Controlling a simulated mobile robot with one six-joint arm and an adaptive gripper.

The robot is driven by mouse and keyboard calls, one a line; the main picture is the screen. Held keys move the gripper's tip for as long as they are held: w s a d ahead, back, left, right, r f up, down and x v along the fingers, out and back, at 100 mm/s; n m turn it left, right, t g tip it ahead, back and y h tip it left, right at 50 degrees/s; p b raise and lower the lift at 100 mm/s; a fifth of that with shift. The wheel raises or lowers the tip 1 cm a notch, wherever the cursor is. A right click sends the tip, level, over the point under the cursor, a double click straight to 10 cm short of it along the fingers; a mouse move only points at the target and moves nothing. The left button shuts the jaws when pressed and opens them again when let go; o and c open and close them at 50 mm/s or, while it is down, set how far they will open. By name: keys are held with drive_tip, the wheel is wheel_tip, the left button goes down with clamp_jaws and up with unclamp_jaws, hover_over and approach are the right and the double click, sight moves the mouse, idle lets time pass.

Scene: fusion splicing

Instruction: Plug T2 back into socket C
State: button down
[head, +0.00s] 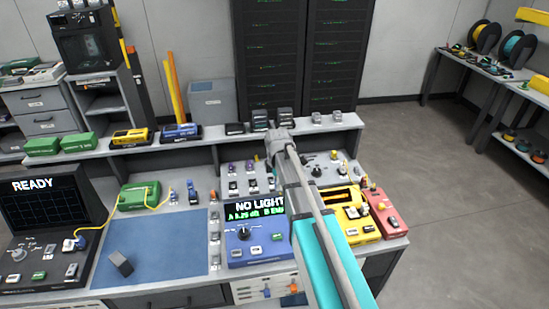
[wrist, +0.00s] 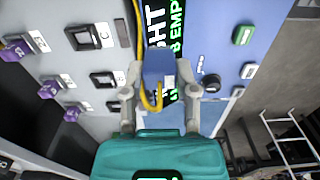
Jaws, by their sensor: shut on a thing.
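In the wrist view my gripper (wrist: 159,86) is shut on a blue plug (wrist: 157,64) with a yellow cable looping from it. Its small white label is too small to read, so I cannot confirm that it is T2. The plug is held in front of the panel, over the edge of the display. In the head view my arm hides the gripper and plug.
The blue meter (head: 256,242) reads "NO LIGHT". A yellow unit (head: 351,222) and a red unit (head: 385,215) stand right of my arm. A blue mat (head: 160,240) lies left.

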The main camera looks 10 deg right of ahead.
drive_tip(key=w+r+p, duration=0.2)
drive_tip(key=w, duration=0.8)
drive_tip(key=shift+w+r, duration=0.2)
drive_tip(key=shift+r, duration=0.1)
drive_tip(key=shift+f, duration=0.2)
drive_tip(key=shift+f+b, duration=2.95)
drive_tip(key=shift+b, duration=0.1)
drive_tip(key=shift+f+b, duration=0.55)
drive_tip(key=shift+f, duration=0.05)
drive_tip(key=shift+c, duration=1.5)
unclamp_jaws()
drive_tip(key=shift+r, duration=0.1)
